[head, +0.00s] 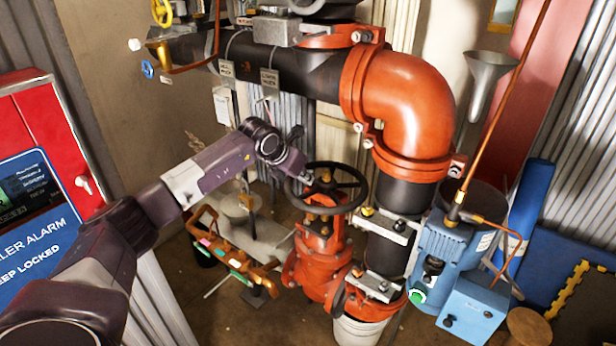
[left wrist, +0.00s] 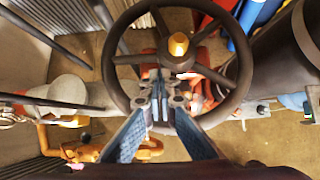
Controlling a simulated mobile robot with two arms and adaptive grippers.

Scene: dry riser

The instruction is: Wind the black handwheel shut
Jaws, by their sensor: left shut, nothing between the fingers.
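The black handwheel (head: 343,196) lies roughly level on top of a red valve (head: 318,250) with a brass stem nut at its hub. In the left wrist view the handwheel (left wrist: 240,75) fills the upper middle, its hub nut bright gold. My left gripper (head: 303,178) is at the left side of the wheel's rim. In the left wrist view the left gripper (left wrist: 160,92) is shut, its fingertips over the wheel's near side, with nothing seen between them. I cannot tell whether the fingers touch the wheel. My right gripper is not in view.
A large red elbow pipe (head: 405,95) rises behind and right of the wheel. A blue pump (head: 447,250) stands to the right. A red cabinet (head: 40,120) is at the left.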

